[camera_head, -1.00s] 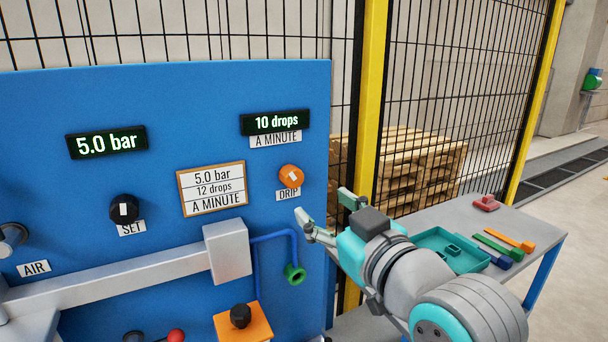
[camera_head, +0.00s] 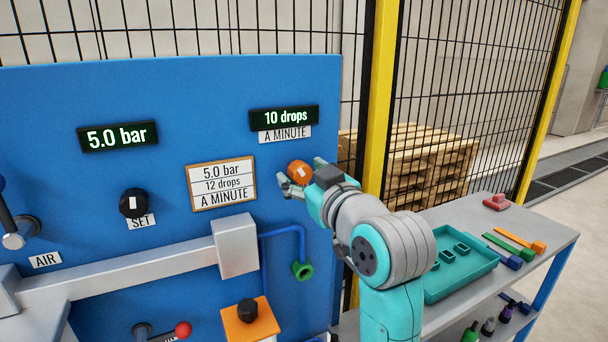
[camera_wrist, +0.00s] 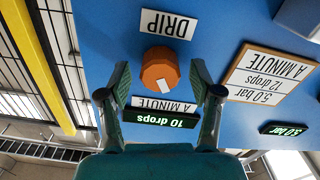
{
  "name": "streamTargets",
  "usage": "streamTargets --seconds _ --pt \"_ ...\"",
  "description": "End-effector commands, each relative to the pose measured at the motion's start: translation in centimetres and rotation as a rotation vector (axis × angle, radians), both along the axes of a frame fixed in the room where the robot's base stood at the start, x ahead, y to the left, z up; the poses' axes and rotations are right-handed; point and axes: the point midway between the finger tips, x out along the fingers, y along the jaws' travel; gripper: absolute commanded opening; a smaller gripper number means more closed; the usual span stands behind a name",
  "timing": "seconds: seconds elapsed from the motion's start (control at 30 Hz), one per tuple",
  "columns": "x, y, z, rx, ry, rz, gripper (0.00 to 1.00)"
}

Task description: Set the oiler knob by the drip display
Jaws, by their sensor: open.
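The orange oiler knob (camera_head: 299,173) with a white mark sits on the blue panel under the drip display (camera_head: 284,118), which reads 10 drops a minute. My gripper (camera_head: 299,180) is open at the knob. In the wrist view, which is upside down, the knob (camera_wrist: 160,70) lies between and just beyond the two fingertips (camera_wrist: 160,83), with gaps at both sides. The target card (camera_head: 221,184) reads 5.0 bar and 12 drops a minute. The DRIP label (camera_wrist: 166,24) shows in the wrist view; my gripper hides it in the head view.
The pressure display (camera_head: 118,136) reads 5.0 bar, with the black SET knob (camera_head: 133,203) below it. A blue pipe with a green end (camera_head: 302,270) and a grey box (camera_head: 235,246) lie below the gripper. A table (camera_head: 545,235) with a teal tray (camera_head: 470,284) stands right.

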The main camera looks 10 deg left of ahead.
Motion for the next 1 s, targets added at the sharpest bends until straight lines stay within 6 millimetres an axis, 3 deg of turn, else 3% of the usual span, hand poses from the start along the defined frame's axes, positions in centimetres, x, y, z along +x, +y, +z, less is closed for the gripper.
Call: streamTargets --seconds 0.27,0.5,0.73,1.0 --pt "0.11 0.07 0.00 0.000 0.000 0.000 0.65" --pt "0.09 0.07 0.00 0.000 0.000 0.000 0.05" --pt "0.09 0.06 -0.01 0.036 0.024 0.000 0.05" --pt "0.13 0.01 -0.02 0.228 0.154 0.000 0.05"
